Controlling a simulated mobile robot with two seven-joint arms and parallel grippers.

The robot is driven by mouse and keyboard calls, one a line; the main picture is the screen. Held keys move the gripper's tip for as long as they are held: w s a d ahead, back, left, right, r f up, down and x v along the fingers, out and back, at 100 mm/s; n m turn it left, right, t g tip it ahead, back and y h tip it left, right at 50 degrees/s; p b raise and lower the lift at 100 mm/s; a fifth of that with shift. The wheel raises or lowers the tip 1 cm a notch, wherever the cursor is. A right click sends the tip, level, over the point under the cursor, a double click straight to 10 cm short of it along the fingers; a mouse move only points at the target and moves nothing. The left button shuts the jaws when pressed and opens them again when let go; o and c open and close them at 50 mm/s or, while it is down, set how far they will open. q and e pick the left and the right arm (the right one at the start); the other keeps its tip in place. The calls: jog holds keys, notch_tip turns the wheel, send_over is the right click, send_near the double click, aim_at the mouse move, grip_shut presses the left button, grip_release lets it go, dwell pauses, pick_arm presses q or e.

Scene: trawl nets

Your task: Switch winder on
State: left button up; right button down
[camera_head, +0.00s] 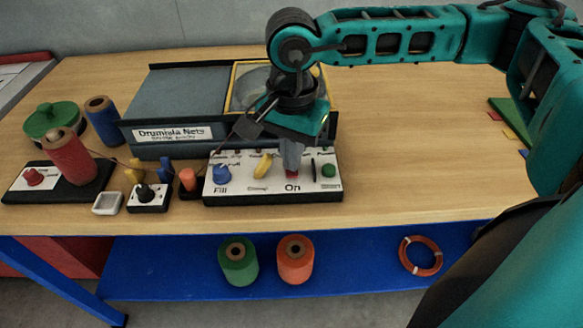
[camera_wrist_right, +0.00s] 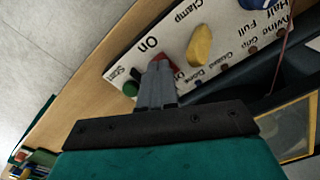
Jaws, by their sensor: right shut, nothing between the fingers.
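A white control panel (camera_head: 325,188) stands at the front of the net machine and also shows in the right wrist view (camera_wrist_right: 212,22). It carries a red switch (camera_head: 292,174) above the word "On". My right gripper (camera_head: 291,162) points down at this switch with its fingers shut and nothing between them. In the right wrist view the fingertips (camera_wrist_right: 158,66) overlap the red switch (camera_wrist_right: 176,62) and partly hide it. I cannot tell whether they touch it or how it is set. My left gripper is in neither view.
On the panel, a yellow clamp lever (camera_head: 262,165) and blue knob (camera_head: 222,174) lie left of my gripper, a green button (camera_head: 328,170) right. A red spool (camera_head: 70,158) stands far left. The table's right side is mostly clear (camera_head: 420,150).

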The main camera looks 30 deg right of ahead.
jog(key=shift+f+b, duration=1)
dwell(0.5)
jog(key=shift+r, duration=0.1)
jog(key=shift+r+p, duration=2.05)
jog(key=shift+r, duration=1.35)
